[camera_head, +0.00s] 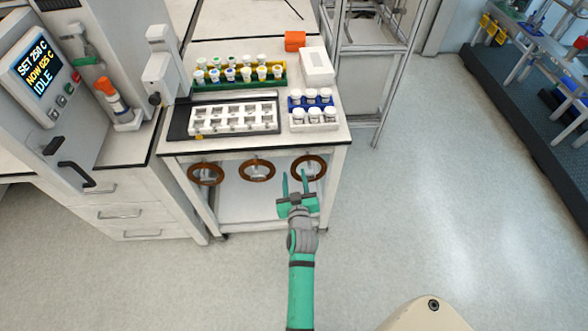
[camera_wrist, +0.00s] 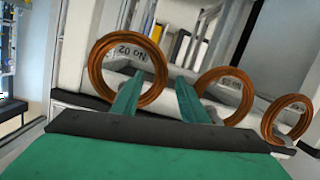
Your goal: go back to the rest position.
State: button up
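My gripper (camera_head: 296,183) is green with two slim fingers. It is open, with a gap between the fingers and nothing seen in it. In the head view it is in front of the white bench's front side, near the rightmost of three brown rings (camera_head: 309,168). The wrist view shows the open fingers (camera_wrist: 157,92) in front of the brown rings. One ring (camera_wrist: 127,72) is behind the left finger, with a label reading "No 02" beside it. I cannot tell whether a finger touches a ring.
The bench top (camera_head: 225,49) holds a white rack (camera_head: 234,118), a green vial rack (camera_head: 240,77), a blue-and-white jar rack (camera_head: 313,110), a white box (camera_head: 317,66) and an orange block (camera_head: 294,40). An instrument (camera_head: 40,75) reading IDLE stands left. Floor (camera_head: 450,200) to the right is clear.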

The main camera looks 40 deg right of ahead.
jog(key=shift+v, duration=2.15)
jog(key=s+a+y, duration=0.1)
jog(key=s+a, duration=0.3)
jog(key=a, duration=0.3)
jog(key=s+a+f+n+t+y, duration=0.1)
jog(key=s+a, duration=0.4)
jog(key=a, duration=0.3)
jog(key=s+a+y, duration=0.1)
jog(key=s+a, duration=0.3)
jog(key=a, duration=0.3)
jog(key=s+a+r+n+y, duration=0.1)
jog(key=s+a+r+y, duration=0.1)
jog(key=s+a+r, duration=0.3)
jog(key=s+a+r+n+t+y, duration=0.1)
jog(key=s+a+r+n+y, duration=0.1)
jog(key=s, duration=0.9)
jog(key=shift+s+a+r+y, duration=0.4)
jog(key=shift+a+r+y, duration=0.1)
jog(key=shift+a+r, duration=1)
jog(key=shift+d+r, duration=0.15)
jog(key=shift+c, duration=0.4)
